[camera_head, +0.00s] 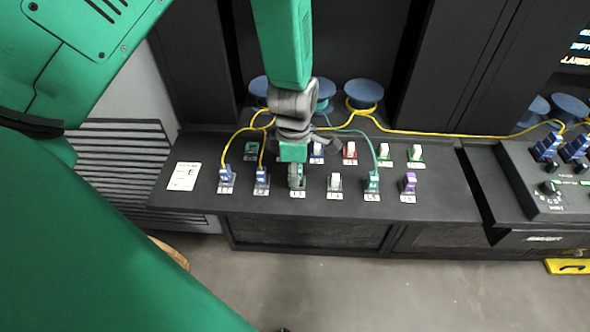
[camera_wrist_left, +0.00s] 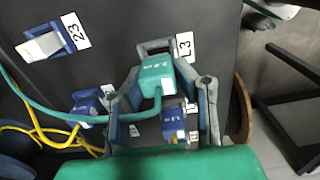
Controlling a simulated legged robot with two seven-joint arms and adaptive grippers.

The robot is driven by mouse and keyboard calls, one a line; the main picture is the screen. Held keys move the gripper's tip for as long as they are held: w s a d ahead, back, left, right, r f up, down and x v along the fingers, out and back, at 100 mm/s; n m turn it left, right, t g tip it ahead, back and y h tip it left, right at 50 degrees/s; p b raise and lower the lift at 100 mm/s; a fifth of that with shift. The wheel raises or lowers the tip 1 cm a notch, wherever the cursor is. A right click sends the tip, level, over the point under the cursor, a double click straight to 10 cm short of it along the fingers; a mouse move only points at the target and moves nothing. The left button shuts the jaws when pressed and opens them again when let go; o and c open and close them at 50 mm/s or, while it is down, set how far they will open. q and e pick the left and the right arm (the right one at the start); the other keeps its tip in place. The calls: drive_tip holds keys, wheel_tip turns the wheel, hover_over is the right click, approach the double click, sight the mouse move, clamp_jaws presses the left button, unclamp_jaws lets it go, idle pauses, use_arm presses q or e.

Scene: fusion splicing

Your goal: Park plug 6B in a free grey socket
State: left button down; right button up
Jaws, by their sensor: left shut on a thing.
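My left gripper (camera_head: 296,178) points down at the front row of the black bench, left of its middle. In the left wrist view the gripper (camera_wrist_left: 167,84) is shut on a teal plug (camera_wrist_left: 157,74) with a teal cable. Its small label is too blurred to read surely. The plug is at the grey socket (camera_wrist_left: 157,46) marked L3; I cannot tell whether it is seated. Another teal plug (camera_head: 372,182) stands in the front row to the right. My right gripper is not in view.
Blue plugs with yellow cables (camera_head: 226,174) stand left of the gripper. White (camera_head: 334,182) and purple (camera_head: 409,182) pieces stand to its right. Blue spools (camera_head: 364,92) are behind, with cables crossing the bench. A control console (camera_head: 540,190) is at the right.

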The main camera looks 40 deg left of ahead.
use_arm(q)
drive_tip(key=shift+d, duration=0.2)
drive_tip(key=shift+a, duration=0.1)
drive_tip(key=shift+a+p, duration=0.2)
drive_tip(key=shift+p, duration=0.15)
drive_tip(key=shift+d, duration=0.15)
drive_tip(key=shift+d+p, duration=0.1)
drive_tip(key=shift+p, duration=0.2)
idle(0.3)
drive_tip(key=shift+f, duration=0.5)
idle(0.3)
drive_tip(key=c, duration=1.2)
unclamp_jaws()
